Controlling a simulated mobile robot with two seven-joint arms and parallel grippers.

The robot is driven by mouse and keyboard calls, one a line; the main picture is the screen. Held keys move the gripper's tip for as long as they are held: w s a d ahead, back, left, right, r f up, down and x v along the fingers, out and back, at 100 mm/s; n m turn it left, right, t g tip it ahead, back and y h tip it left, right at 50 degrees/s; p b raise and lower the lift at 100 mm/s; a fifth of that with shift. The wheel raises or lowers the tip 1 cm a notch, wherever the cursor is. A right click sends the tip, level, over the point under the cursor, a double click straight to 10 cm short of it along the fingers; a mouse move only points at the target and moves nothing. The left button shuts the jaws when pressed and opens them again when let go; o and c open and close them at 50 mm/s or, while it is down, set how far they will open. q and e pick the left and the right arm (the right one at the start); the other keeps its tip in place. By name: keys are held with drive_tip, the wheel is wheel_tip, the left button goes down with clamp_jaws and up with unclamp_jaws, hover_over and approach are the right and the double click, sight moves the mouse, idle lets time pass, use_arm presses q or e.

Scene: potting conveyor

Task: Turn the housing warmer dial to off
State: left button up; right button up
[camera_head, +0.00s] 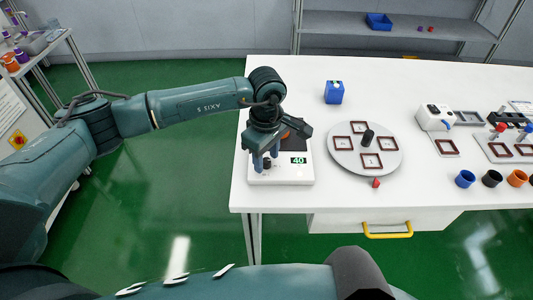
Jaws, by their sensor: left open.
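The housing warmer (292,176) is a white box with a dark top at the left end of the white table. Its small display reads 40 in green. A dark dial (267,163) shows on its front left, partly hidden by my gripper. My left gripper (266,162) points down over the dial with its blue fingers open, one to each side of it. I cannot tell whether the fingers touch the dial. My right gripper is not in view.
A grey round turntable (343,157) with several brown square frames and a black knob stands right of the warmer. A blue box (334,92) stands behind. Coloured cups (465,179) line the right front edge. Bare table lies between the blue box and the white device (434,117).

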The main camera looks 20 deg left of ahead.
use_arm(q)
drive_tip(key=shift+f, duration=0.1)
drive_tip(key=shift+c, duration=0.4)
clamp_jaws()
